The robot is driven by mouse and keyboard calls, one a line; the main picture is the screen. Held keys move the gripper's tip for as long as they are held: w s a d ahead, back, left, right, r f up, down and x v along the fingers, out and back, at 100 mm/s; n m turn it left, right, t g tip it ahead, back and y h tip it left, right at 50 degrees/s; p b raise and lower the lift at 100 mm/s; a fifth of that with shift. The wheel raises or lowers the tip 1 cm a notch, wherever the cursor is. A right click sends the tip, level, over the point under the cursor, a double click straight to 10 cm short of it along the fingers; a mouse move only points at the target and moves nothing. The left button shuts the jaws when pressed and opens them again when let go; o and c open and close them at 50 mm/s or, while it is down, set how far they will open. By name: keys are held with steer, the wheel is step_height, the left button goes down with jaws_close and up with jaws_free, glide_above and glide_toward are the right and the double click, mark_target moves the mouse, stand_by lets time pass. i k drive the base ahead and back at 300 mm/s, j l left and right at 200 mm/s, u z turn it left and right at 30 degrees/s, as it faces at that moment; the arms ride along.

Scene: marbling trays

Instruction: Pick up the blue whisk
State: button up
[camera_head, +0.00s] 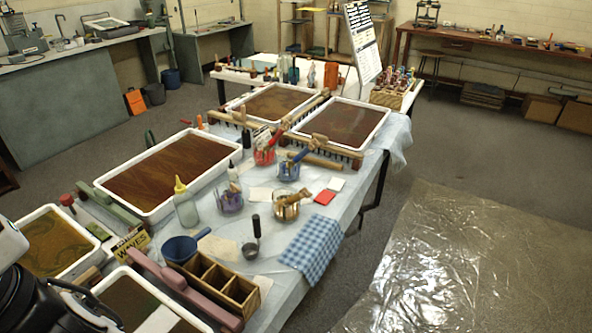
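I cannot pick out a blue whisk with certainty. A small item with a blue handle (300,155) leans in a clear bowl with blue contents (286,173) near the table's middle; its head is too small to tell. Beside it stand a bowl with red contents (264,157), a purple-tinted bowl (229,203) and a gold-brown bowl (286,212), some with tools in them. Black and white parts of my arm cut into the lower left corner. The end of my gripper (85,303) seems to be there, low over the near trays, but its fingertips are not clear.
The long table (335,215) holds wide white-rimmed trays (150,213) of brown liquid. A squeeze bottle (185,205), a blue pot (180,250), a wooden divided box (235,292) and a checked cloth (313,243) stand near. Clear plastic sheeting (450,265) covers floor at the right.

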mark_target(306, 150)
steer(key=i+l, duration=0.35)
steer(key=l, duration=0.15)
steer(key=i+l, duration=0.35)
steer(key=l, duration=0.15)
steer(key=i+l, duration=0.35)
steer(key=l, duration=0.15)
steer(key=i+l, duration=0.35)
steer(key=l, duration=0.15)
steer(key=i+l, duration=0.35)
steer(key=l, duration=0.15)
steer(key=i+l+u, duration=0.1)
steer(key=u, duration=0.35)
steer(key=l+u, duration=0.25)
steer(key=u, duration=0.55)
steer(key=i+u, duration=0.15)
steer(key=u, duration=0.55)
steer(key=i, duration=0.4)
